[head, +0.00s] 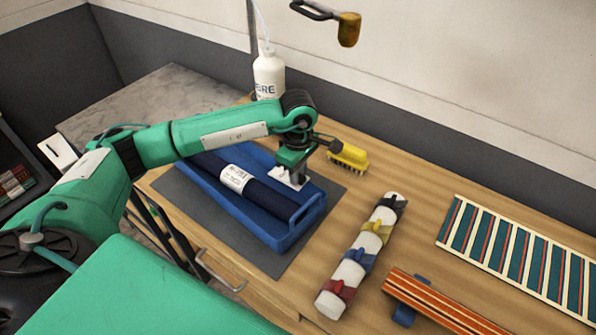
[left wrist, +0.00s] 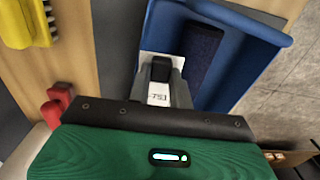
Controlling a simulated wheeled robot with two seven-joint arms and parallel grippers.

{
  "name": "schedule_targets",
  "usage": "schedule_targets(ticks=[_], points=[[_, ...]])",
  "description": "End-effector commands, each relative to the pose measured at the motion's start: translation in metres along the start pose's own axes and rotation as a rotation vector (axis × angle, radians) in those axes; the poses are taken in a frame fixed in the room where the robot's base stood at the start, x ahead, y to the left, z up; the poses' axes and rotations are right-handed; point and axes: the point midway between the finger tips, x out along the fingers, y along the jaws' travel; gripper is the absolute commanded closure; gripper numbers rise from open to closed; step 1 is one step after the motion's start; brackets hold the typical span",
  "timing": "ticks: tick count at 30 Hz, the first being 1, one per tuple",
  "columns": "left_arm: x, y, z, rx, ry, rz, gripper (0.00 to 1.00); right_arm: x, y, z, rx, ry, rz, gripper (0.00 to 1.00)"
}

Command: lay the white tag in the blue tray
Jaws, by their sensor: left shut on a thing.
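The white tag (head: 281,176) is in the jaws of my left gripper (head: 296,181), which is shut on it. In the left wrist view the tag (left wrist: 158,97) shows between and behind the fingers (left wrist: 162,74), with some print on it. The blue tray (head: 285,243) stands on a dark grey mat. The gripper and tag are over the tray's far side, beside the dark rolled piece; I cannot tell whether the tag touches the tray. The tray also shows in the left wrist view (left wrist: 250,28). My right gripper is not in view.
A dark blue roll (head: 268,199) with a white label lies in the tray. A yellow brush (head: 349,157) and a white bottle (head: 268,75) stand behind. A white roll with coloured clamps (head: 350,268), a striped bundle (head: 440,303) and a striped rug (head: 520,257) lie to the right.

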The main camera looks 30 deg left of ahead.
Motion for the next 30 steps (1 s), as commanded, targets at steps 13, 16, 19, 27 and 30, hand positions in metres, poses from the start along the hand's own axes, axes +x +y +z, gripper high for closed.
schedule_targets(ticks=[13,16,19,27,30], points=[[0.009,0.000,0.000,0.000,0.000,0.000,1.00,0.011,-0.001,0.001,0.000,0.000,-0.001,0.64],[0.009,0.000,0.000,0.000,0.000,0.000,0.62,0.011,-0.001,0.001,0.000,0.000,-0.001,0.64],[0.009,0.000,0.000,0.000,0.000,0.000,0.58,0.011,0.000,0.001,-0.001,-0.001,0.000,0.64],[0.006,0.000,0.000,0.000,0.000,0.000,0.58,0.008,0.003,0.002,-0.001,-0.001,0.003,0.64],[0.000,0.000,0.000,0.000,0.000,0.000,0.58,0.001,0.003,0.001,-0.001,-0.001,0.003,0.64]])
